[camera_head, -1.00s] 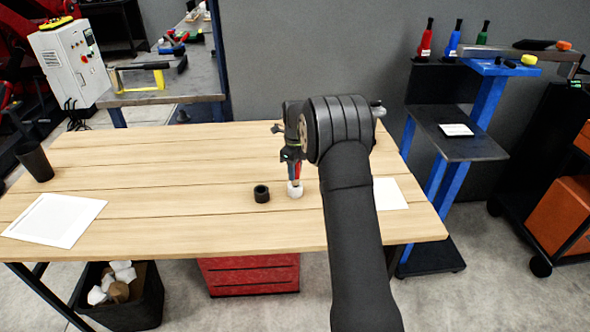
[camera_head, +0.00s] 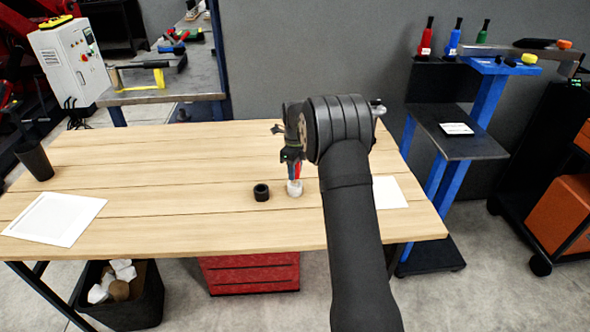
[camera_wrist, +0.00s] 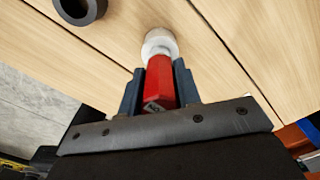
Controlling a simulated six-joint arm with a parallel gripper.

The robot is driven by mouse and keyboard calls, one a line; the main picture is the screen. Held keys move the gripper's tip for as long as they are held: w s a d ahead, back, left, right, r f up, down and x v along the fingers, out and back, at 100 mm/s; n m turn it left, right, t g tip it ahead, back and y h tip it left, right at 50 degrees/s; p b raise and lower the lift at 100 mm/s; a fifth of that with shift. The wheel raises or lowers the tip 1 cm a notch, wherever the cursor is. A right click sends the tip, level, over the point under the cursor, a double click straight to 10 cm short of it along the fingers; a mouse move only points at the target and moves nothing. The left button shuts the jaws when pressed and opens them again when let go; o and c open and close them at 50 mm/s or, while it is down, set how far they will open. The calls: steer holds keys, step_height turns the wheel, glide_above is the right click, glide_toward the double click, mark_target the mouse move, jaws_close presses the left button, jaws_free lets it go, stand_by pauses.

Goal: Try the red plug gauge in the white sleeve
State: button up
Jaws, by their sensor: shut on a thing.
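The red plug gauge (camera_wrist: 160,82) is held between the two fingers of my gripper (camera_wrist: 159,82), which is shut on its red handle. The white sleeve (camera_wrist: 159,42) stands on the wooden table directly under the gauge's far end. The white sleeve also shows in the head view (camera_head: 295,188), with the gauge (camera_head: 297,170) above it. The gauge's lower end meets or overlaps the sleeve's top; how far it is inside cannot be told. My gripper (camera_head: 293,172) is partly hidden by my arm in the head view.
A black sleeve (camera_head: 261,192) stands on the table (camera_head: 150,180) just left of the white one. White sheets lie at the left (camera_head: 54,220) and right (camera_head: 390,193).

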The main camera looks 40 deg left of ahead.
stand_by(0.5)
steer(key=shift+r, duration=3.75)
